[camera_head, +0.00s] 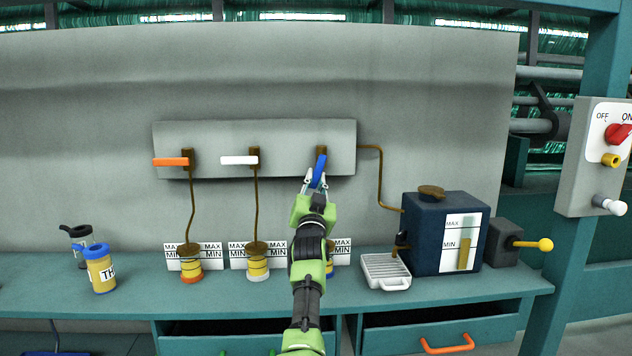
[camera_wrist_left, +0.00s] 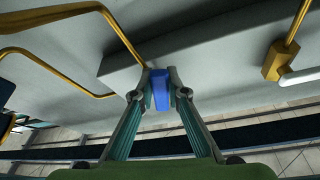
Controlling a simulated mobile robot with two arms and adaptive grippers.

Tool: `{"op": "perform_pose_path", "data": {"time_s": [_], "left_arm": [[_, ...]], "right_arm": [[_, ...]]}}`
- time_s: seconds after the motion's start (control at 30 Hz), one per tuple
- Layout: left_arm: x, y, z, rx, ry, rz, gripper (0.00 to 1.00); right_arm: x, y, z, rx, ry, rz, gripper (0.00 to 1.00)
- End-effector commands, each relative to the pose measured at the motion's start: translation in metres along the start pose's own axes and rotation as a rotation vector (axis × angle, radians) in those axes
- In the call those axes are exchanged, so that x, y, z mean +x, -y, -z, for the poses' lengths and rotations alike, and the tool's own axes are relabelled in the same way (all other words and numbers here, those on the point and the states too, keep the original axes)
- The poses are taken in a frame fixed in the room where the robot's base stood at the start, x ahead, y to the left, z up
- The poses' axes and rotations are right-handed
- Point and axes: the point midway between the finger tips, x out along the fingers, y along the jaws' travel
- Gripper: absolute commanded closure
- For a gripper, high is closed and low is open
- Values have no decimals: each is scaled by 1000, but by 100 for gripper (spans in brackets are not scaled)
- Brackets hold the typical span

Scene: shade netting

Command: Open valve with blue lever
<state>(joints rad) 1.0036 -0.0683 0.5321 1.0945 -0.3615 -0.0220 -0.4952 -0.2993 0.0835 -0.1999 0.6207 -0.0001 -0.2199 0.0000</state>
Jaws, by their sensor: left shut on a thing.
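The blue lever (camera_head: 320,170) is on the rightmost of three valves on a grey wall panel (camera_head: 225,135). In the head view it hangs slanted downward from its brass valve body (camera_head: 322,152). My left gripper (camera_head: 315,182) is shut on the blue lever. In the left wrist view the lever (camera_wrist_left: 160,88) sits between the two fingertips (camera_wrist_left: 159,92). The orange lever (camera_head: 171,161) and the white lever (camera_head: 239,160) lie level, pointing left. My right gripper is not in view.
Brass pipes run from the valves to containers with MAX/MIN labels (camera_head: 257,262) on the bench (camera_head: 130,297). A dark blue tank (camera_head: 420,230) with a white tray (camera_head: 385,270) stands right. A yellow cup (camera_head: 101,270) stands left. A switch box (camera_head: 592,165) hangs far right.

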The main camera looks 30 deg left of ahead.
Motion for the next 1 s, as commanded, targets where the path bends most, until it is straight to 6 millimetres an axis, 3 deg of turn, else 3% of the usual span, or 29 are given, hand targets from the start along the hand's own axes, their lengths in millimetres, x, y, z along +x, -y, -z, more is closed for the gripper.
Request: {"op": "perform_pose_path", "data": {"time_s": [0.07,0.1,0.17,0.63,1.0], "left_arm": [[0,-1,0,0,0,-2,100],[0,-1,0,1,0,-2,81],[0,-1,0,1,0,-2,68],[-6,-1,-1,3,0,-1,68],[-57,-1,-1,3,0,-1,68]], "right_arm": [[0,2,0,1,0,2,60],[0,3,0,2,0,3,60],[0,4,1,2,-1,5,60],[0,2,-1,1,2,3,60],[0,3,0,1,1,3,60]]}}
